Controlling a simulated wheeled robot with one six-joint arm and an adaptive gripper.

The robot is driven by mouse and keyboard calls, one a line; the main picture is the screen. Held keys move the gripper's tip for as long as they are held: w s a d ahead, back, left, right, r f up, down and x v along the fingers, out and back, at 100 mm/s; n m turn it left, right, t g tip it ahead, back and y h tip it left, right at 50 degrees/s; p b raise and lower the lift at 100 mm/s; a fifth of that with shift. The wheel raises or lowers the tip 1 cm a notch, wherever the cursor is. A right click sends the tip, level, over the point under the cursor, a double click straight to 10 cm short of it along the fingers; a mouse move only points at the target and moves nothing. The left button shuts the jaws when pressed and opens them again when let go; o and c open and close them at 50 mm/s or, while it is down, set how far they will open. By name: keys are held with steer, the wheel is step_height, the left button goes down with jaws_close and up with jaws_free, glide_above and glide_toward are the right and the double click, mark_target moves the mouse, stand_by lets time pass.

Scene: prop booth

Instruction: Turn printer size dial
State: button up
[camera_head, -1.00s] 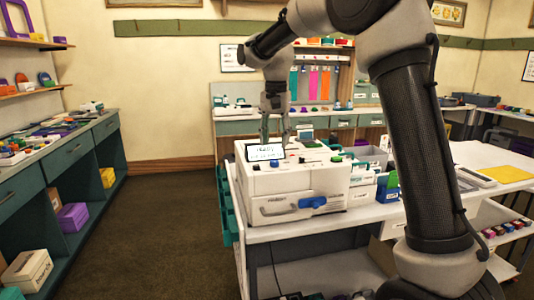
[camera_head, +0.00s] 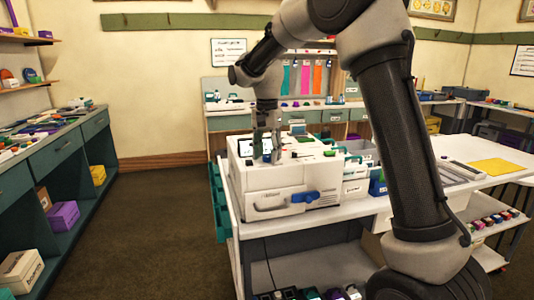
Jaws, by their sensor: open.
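The white printer (camera_head: 285,180) stands on the near left part of a white-topped cart. Its top carries a small display (camera_head: 246,147), a green button (camera_head: 306,139) and several small dark controls; I cannot tell which is the size dial. A blue latch or knob (camera_head: 306,197) sits on its front beside a grey handle (camera_head: 270,207). My gripper (camera_head: 266,158) points down at the printer's top, just right of the display and partly covering it. Its fingers are open, with nothing seen held. Whether the fingertips touch a control is too small to tell.
My arm crosses the right side of the view. Bins (camera_head: 357,180) with small boxes stand right of the printer. The cart top (camera_head: 463,157) holds a yellow sheet (camera_head: 497,166). A green-fronted shelf bench (camera_head: 60,165) stands left, with bare floor (camera_head: 160,230) between.

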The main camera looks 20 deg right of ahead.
jaws_close()
steer(key=shift+n, duration=0.4)
steer(key=n, duration=0.3)
steer(key=shift+n, duration=2.5)
steer(key=c, duration=1.1)
jaws_free()
steer(key=shift+o, duration=0.2)
steer(key=o, duration=1.1)
steer(key=shift+c, duration=0.2)
